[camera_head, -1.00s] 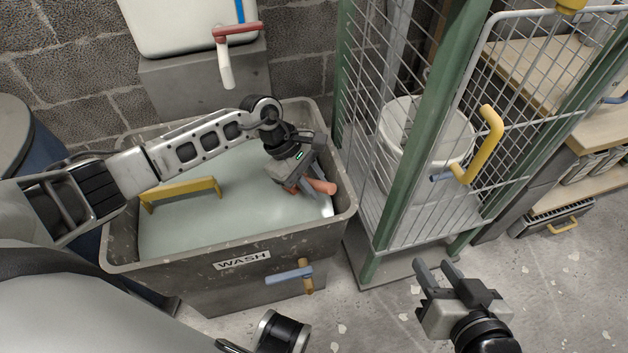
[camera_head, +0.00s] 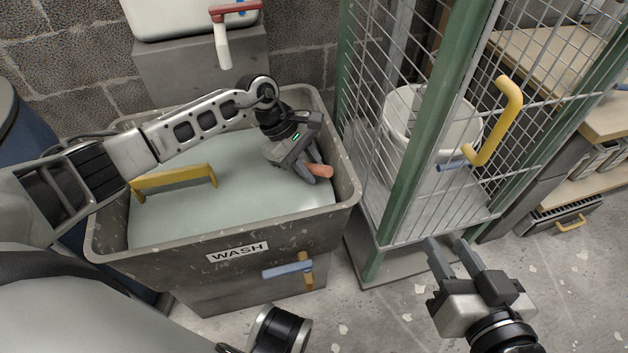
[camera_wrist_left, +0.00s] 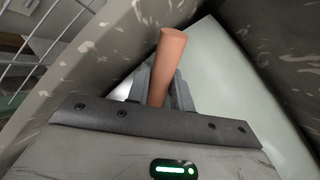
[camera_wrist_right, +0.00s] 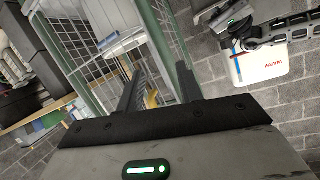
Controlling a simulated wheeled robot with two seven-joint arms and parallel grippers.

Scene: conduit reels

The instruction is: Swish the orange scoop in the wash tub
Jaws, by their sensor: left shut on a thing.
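The grey wash tub (camera_head: 340,203) carries a WASH label and holds pale, greenish water (camera_head: 240,205). My left gripper (camera_head: 318,172) is over the right part of the tub, low at the water, shut on the orange scoop (camera_head: 322,171). Only the scoop's orange handle shows; it also stands between the fingers in the left wrist view (camera_wrist_left: 168,65). The rest of the scoop is hidden by the gripper or the water. My right gripper (camera_head: 452,249) is open and empty, in front of the wire cage, with its two fingers apart.
A tap with a red lever (camera_head: 235,12) is behind the tub. A green-posted wire cage (camera_head: 412,150) with a white bucket (camera_head: 405,105) stands close on the right. A blue-handled valve (camera_head: 288,269) sticks out in front.

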